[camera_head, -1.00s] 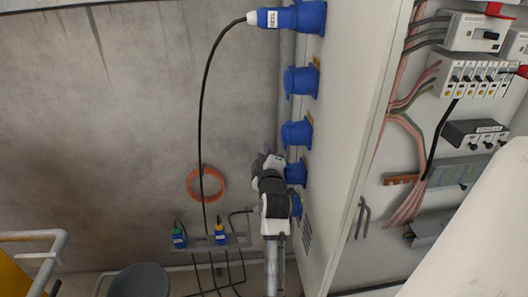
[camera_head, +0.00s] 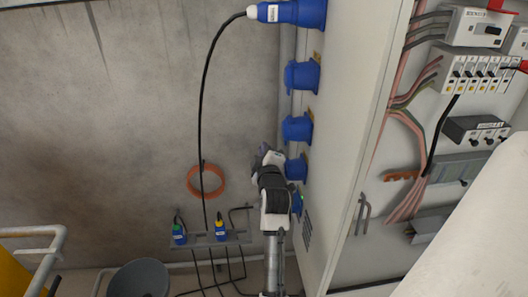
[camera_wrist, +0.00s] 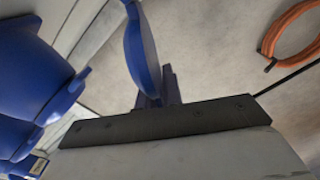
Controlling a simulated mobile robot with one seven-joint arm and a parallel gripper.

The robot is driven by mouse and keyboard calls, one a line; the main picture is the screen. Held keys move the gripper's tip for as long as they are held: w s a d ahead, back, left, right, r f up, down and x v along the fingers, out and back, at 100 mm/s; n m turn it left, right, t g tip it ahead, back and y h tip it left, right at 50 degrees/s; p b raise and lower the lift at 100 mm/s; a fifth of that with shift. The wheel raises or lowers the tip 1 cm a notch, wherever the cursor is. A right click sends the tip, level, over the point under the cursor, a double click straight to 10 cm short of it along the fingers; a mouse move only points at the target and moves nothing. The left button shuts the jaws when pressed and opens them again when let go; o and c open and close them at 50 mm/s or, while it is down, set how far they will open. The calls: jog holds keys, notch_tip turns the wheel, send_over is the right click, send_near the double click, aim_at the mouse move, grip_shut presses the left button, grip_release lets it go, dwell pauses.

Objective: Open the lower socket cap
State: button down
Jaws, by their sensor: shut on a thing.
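My gripper (camera_head: 264,153) is beside the lower blue sockets on the cabinet's left side in the head view. In the wrist view its dark fingers (camera_wrist: 160,90) are shut on a blue cap (camera_wrist: 139,45), seen nearly edge-on. The cap stands out apart from the blue socket bodies (camera_wrist: 28,75) at the left. The head view shows a lower blue socket (camera_head: 295,169) just right of my gripper and another (camera_head: 297,203) partly behind my arm. My wrist hides the held cap there, so I cannot tell exactly which socket it belongs to.
The cabinet (camera_head: 345,120) carries more blue sockets above, the top one with a plug (camera_head: 290,12) and black cable. An orange cable coil (camera_head: 206,181) hangs on the concrete wall. A small rack (camera_head: 208,240) with plugs is left of my arm. The wall area left of my gripper is open.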

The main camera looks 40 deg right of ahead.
jog(key=shift+w+a+f+n+b, duration=0.15)
jog(key=shift+f+n+b, duration=0.9)
jog(key=shift+b, duration=1.45)
jog(key=shift+a+f+n+b, duration=0.1)
jog(key=shift+f+n+b, duration=0.35)
jog(key=shift+n+b, duration=1.6)
jog(key=shift+w+a+f+n+b, duration=0.15)
jog(key=shift+f+n+b, duration=0.65)
jog(key=shift+b, duration=2.15)
jog(key=shift+r, duration=0.1)
jog(key=c, duration=1.6)
grip_release()
jog(key=b+v, duration=0.2)
jog(key=v, duration=1.2)
jog(key=shift+d, duration=0.15)
